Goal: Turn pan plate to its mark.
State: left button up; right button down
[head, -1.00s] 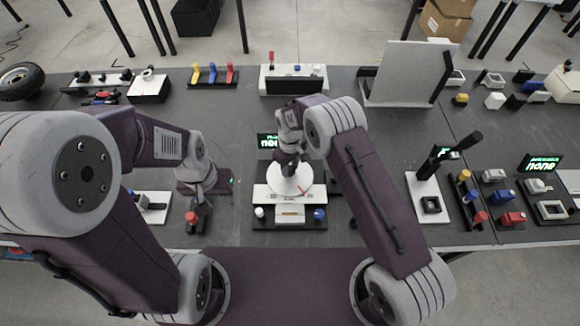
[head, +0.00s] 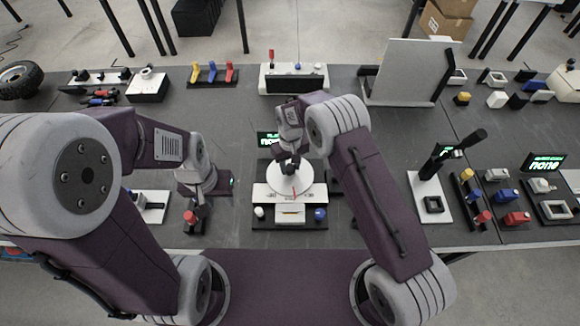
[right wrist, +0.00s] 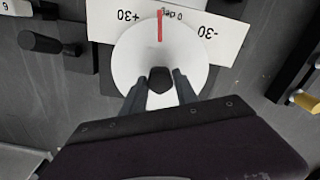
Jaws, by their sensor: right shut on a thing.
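The pan plate (head: 284,184) is a white round disc on a dark base in the middle of the table. It also shows in the right wrist view (right wrist: 135,60), with a red pointer line at its edge.
A red-topped knob (head: 190,217) stands close to my left gripper. A white drawer-like block (head: 290,213) sits in front of the plate, with a blue knob (head: 320,214) beside it. A black lever on a white base (head: 428,188) stands right of my right arm.

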aim_at(290, 168)
jog(key=shift+w+r+m, duration=0.1)
jog(key=shift+r+m, duration=0.05)
jog(key=shift+m, duration=0.85)
jog(key=c, duration=0.9)
grip_release()
jog(key=shift+c, duration=0.2)
notch_tip(290, 168, up, 9)
jog(key=shift+f+b, duration=0.1)
jog(key=shift+b, duration=0.95)
